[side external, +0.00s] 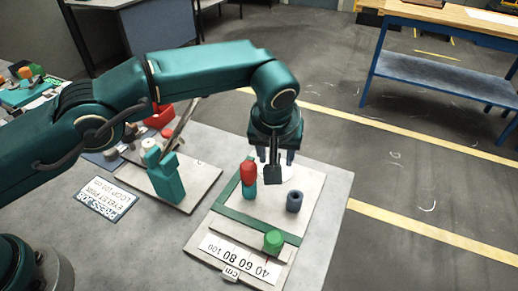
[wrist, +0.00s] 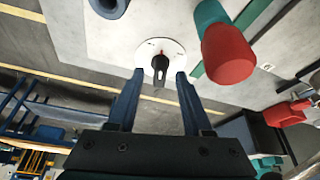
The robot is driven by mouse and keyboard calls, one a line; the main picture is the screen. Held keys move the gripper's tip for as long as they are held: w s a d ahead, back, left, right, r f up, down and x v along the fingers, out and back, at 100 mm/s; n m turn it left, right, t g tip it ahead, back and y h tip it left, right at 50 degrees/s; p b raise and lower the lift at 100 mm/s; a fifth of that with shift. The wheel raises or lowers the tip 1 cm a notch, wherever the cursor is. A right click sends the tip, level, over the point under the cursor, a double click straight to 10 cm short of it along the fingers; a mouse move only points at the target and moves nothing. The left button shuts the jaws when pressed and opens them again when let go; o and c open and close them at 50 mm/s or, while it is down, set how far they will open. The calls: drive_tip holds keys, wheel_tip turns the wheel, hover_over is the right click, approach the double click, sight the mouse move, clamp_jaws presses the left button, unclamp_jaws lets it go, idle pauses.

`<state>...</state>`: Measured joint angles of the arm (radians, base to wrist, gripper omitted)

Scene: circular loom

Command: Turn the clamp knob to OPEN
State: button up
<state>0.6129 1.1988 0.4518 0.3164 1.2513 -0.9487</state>
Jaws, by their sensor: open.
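The clamp knob (wrist: 160,64) is a small dark knob on a round white dial (wrist: 147,52) in the wrist view. It has a narrow bar shape, and a small red mark shows near its far end. The dial's lettering is too small to read. My gripper (wrist: 159,75) is open, with one finger on each side of the knob and gaps between. Whether the fingertips are down at knob height is unclear. In the side view my gripper (side external: 275,165) points down over the white dial (side external: 285,171), and it hides the knob there.
A red-capped teal post (side external: 248,172) stands close left of my gripper. A blue-grey hollow cylinder (side external: 294,201) stands at the right front. A green knob (side external: 273,240) and a scale strip (side external: 238,258) lie nearer the front. A teal clamp-like block (side external: 166,178) stands farther left.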

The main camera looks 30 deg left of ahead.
drive_tip(key=shift+v, duration=2.3)
drive_tip(key=o, duration=0.4)
drive_tip(key=shift+s+f, duration=0.1)
drive_tip(key=m, duration=0.2)
drive_tip(key=a+m+g, duration=0.1)
drive_tip(key=m, duration=0.1)
drive_tip(key=shift+f+h, duration=0.35)
drive_tip(key=shift+h, duration=0.05)
drive_tip(key=m, duration=0.1)
drive_tip(key=m+g+h, duration=0.1)
drive_tip(key=m, duration=0.1)
drive_tip(key=shift+a+f+m, duration=0.2)
drive_tip(key=shift+a+m, duration=0.05)
drive_tip(key=shift+m, duration=0.05)
drive_tip(key=shift+w+a+m+h, duration=0.2)
drive_tip(key=shift+m+h, duration=0.2)
drive_tip(key=shift+m, duration=0.6)
drive_tip(key=m, duration=0.1)
drive_tip(key=m+h, duration=0.1)
drive_tip(key=m, duration=0.1)
drive_tip(key=shift+w+a+r+m+g, duration=0.2)
drive_tip(key=shift+m+g, duration=0.1)
drive_tip(key=shift+g, duration=0.1)
drive_tip(key=m, duration=0.1)
drive_tip(key=m+h, duration=0.1)
drive_tip(key=m, duration=0.1)
drive_tip(key=w+a+m, duration=0.1)
drive_tip(key=shift+r+m+h, duration=0.35)
drive_tip(key=shift+m+h, duration=0.05)
drive_tip(key=shift+x, duration=2.5)
